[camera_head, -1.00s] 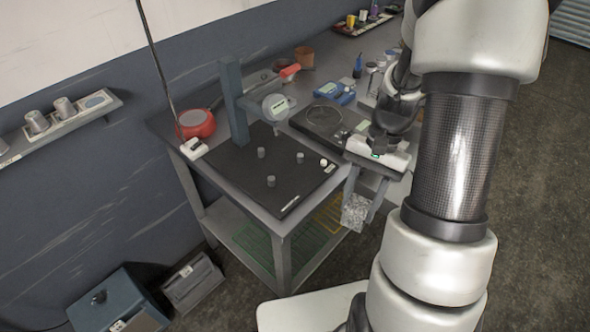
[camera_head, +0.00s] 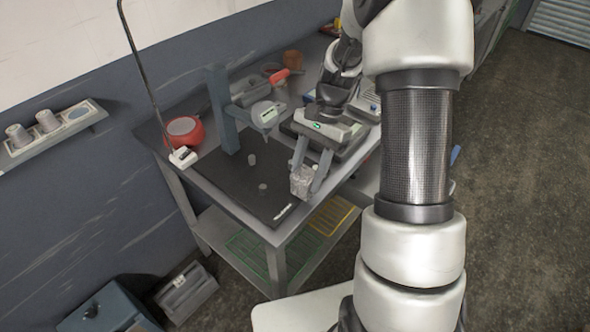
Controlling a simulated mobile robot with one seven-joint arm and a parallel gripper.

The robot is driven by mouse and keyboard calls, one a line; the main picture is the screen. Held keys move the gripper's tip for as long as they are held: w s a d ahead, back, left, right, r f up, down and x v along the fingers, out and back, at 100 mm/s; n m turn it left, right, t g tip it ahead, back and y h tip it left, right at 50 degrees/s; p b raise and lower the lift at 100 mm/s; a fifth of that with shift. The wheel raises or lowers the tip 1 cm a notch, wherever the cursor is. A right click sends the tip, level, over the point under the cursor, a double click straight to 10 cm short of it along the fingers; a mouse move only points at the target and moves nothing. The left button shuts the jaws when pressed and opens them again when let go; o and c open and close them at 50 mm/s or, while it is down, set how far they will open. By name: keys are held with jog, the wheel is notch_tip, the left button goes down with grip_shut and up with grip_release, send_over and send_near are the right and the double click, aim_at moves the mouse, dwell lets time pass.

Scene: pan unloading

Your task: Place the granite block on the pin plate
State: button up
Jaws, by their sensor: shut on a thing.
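The granite block (camera_head: 301,183) is a small speckled grey cube. My gripper (camera_head: 310,180) is shut on it, with one finger on each side. In the picture the block overlaps the right part of the pin plate (camera_head: 238,190), a dark flat plate on the table; I cannot tell how high above it the block is. Two short grey pins (camera_head: 252,159) show on the plate. The plate's right side and any pins there are hidden behind the block and my gripper.
A blue-grey post with a round dial gauge (camera_head: 267,114) stands at the plate's back edge. A red round object (camera_head: 184,131) and a small white box (camera_head: 183,157) sit at the table's left. The lower shelf holds a green mat (camera_head: 252,250) and a yellow one (camera_head: 334,215).

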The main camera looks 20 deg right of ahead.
jog(key=w+a, duration=0.2)
jog(key=w, duration=0.1)
jog(key=shift+w+a, duration=0.15)
jog(key=shift+a, duration=0.1)
jog(key=shift+d+f, duration=0.1)
jog(key=shift+f, duration=0.65)
jog(key=shift+f, duration=0.1)
jog(key=o, duration=1.4)
jog(key=shift+s+f, duration=0.1)
jog(key=shift+s, duration=0.1)
jog(key=shift+o, duration=0.2)
